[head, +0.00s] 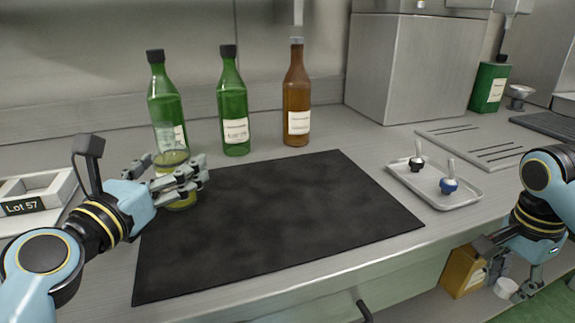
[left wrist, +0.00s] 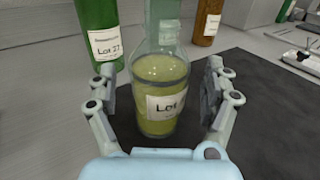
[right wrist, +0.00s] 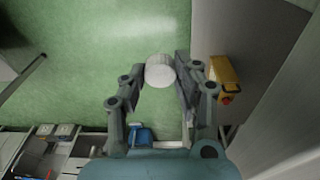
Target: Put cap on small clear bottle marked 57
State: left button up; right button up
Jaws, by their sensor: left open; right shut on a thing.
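The small clear bottle (head: 180,204) holds yellow-green oil and stands upright at the left edge of the black mat (head: 270,225). Its label reads "Lot" in the left wrist view (left wrist: 160,105); the number cannot be made out. My left gripper (head: 172,172) is open, with its fingers on either side of the bottle and gaps showing. The bottle's top is cut off in that view and hard to see against the green bottle in the head view. My right gripper (right wrist: 163,72) is shut on a white round cap (right wrist: 159,70), low in front of the counter; the cap also shows in the head view (head: 506,288).
Two green bottles (head: 232,100) and a brown bottle (head: 297,95) stand behind the mat. A tray (head: 467,200) with two pourers lies right. A "Lot 57" sign (head: 24,205) is at left.

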aim_at(160, 139)
pick_arm(q)
jog(key=shift+w+d, duration=0.15)
jog(key=shift+w, duration=0.5)
jog(key=shift+c, duration=0.2)
jog(key=shift+r, duration=0.1)
grip_shut()
jog(key=shift+r, duration=0.2)
pick_arm(e)
jog(key=shift+r, duration=0.15)
